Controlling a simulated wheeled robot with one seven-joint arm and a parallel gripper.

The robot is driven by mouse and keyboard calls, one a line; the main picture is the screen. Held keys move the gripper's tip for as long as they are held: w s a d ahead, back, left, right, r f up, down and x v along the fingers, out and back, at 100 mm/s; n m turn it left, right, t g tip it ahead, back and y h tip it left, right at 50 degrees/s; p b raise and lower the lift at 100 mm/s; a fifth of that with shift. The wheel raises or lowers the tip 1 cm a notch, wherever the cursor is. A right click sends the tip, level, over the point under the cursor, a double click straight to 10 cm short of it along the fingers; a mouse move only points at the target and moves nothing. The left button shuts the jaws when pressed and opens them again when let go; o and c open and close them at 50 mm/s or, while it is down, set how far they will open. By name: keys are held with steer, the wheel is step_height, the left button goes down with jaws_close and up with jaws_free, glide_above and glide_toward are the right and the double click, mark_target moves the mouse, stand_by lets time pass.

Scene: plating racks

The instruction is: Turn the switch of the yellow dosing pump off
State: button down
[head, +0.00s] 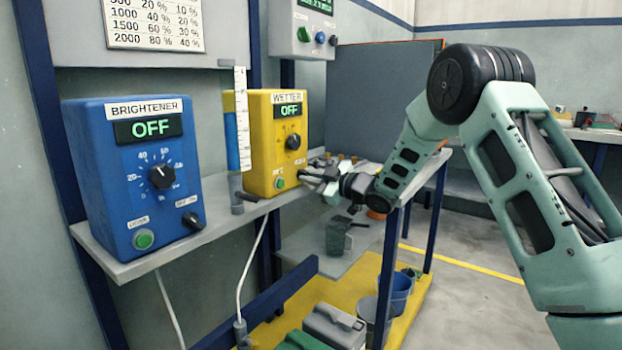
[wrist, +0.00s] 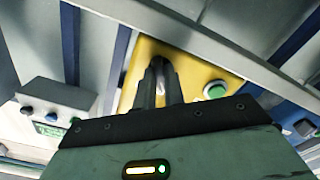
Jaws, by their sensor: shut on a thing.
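The yellow dosing pump (head: 264,152), labelled WETTER, stands on the shelf in the head view. Its display (head: 289,111) reads OFF. A black dial (head: 293,142) sits on its front, and a green button (head: 279,183) is low on the left. My gripper (head: 311,176) is at the lower right of the pump's front, where the small switch is. In the wrist view the two dark fingers (wrist: 161,75) are against the yellow face and shut on the switch, which they mostly hide. The green button (wrist: 215,90) is beside them, apart.
A blue BRIGHTENER pump (head: 125,205) stands left on the same shelf, its display also OFF. A measuring tube (head: 238,125) stands between the pumps. A grey unit (head: 301,30) hangs above. Buckets (head: 395,292) and canisters stand below. Open floor lies right.

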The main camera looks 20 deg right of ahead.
steer(key=c, duration=1.5)
jaws_free()
steer(key=p+v, duration=0.1)
steer(key=v, duration=1.6)
steer(key=shift+s+d+p, duration=0.15)
steer(key=shift+s+p, duration=0.05)
steer(key=shift+p, duration=0.2)
